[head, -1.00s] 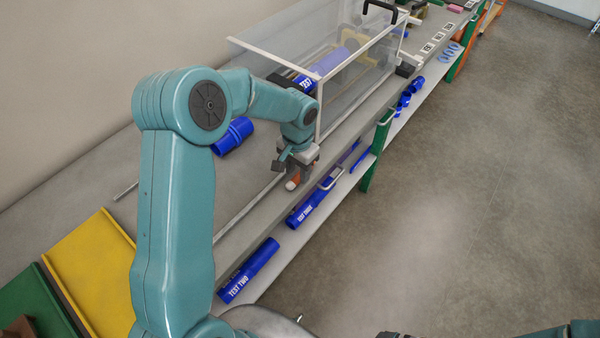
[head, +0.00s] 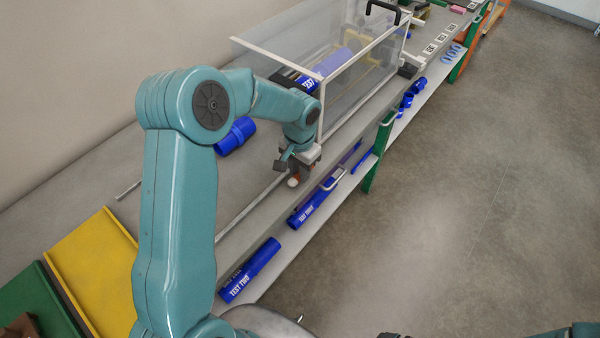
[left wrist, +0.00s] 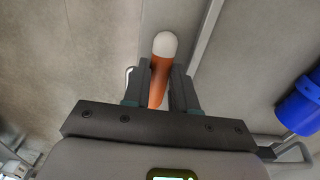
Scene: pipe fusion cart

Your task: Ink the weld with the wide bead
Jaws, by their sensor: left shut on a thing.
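My left gripper (head: 297,174) is shut on an orange marker with a rounded white tip (head: 293,182), just over the front edge of the bench. The left wrist view shows the marker (left wrist: 159,75) between the two fingers, its white end pointing away from the palm. A blue pipe with a raised band (head: 235,136) lies on the bench behind my left arm, partly hidden by it. Another blue pipe marked TEST (head: 308,82) lies inside the clear guard. The weld beads are too small to judge. My right gripper is not in view.
The clear guard (head: 375,85) with a white frame stands on the bench (head: 165,185). Blue pipes marked TEST TWO (head: 250,272) and another (head: 313,203) lie on the lower shelf. A yellow tray (head: 88,262) is at left. Open floor lies right.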

